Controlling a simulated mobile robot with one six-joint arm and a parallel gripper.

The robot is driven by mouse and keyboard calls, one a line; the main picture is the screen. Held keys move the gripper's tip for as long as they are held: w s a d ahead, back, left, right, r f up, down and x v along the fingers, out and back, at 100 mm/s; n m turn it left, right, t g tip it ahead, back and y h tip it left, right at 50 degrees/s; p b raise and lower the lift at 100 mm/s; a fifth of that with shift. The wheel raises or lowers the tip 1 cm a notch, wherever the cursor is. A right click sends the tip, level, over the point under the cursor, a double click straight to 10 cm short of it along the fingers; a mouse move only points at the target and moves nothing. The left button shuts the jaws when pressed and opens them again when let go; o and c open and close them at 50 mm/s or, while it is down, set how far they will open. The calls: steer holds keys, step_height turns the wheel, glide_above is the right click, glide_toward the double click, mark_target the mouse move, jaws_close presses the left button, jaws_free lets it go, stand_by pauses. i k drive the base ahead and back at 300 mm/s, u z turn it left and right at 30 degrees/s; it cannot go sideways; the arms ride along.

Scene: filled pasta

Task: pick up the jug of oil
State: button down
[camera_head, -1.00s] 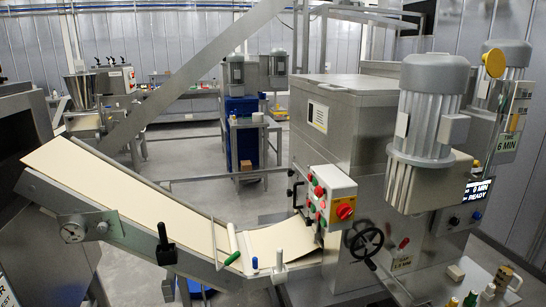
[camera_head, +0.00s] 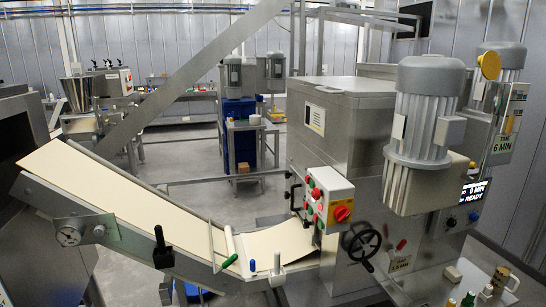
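A small tan jug with a handle (camera_head: 503,284) stands at the lower right edge of the camera_head view, on a surface beside the large steel machine. It is the only jug-shaped thing I can make out; its contents and any label are too small to read. Close to its left are a small white item (camera_head: 486,292), a green bottle (camera_head: 468,299) cut by the bottom edge and a pale block (camera_head: 453,274). My gripper is not in view.
The steel machine (camera_head: 330,125) with its motor (camera_head: 430,100) and handwheel (camera_head: 361,247) stands left of the jug. A sloping conveyor with a pale dough sheet (camera_head: 120,195) fills the lower left. Open grey floor (camera_head: 205,200) lies behind, with a blue stand (camera_head: 240,115).

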mark_target(500, 278)
steer(key=u, duration=1.35)
steer(key=k, duration=0.1)
steer(key=z, duration=2.85)
